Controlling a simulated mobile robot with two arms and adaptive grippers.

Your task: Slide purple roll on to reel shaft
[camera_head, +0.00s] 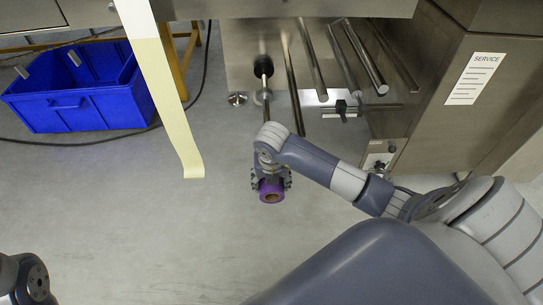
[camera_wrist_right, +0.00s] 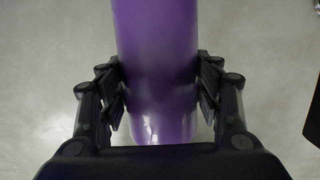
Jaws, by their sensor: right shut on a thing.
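The reel shaft (camera_head: 265,90) is a thin rod with a dark hub under the machine, above the roll in the picture. My wrist hides its lower part, so I cannot tell whether roll and shaft touch. Part of my left arm shows at the lower left; its fingers are not in view.
Several metal rollers (camera_head: 312,62) stick out right of the shaft. A cream film strip (camera_head: 165,90) hangs to its left. A blue crate (camera_head: 80,88) stands on the floor at the left. A machine cabinet (camera_head: 440,95) with a service label is at the right. The floor around the roll is clear.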

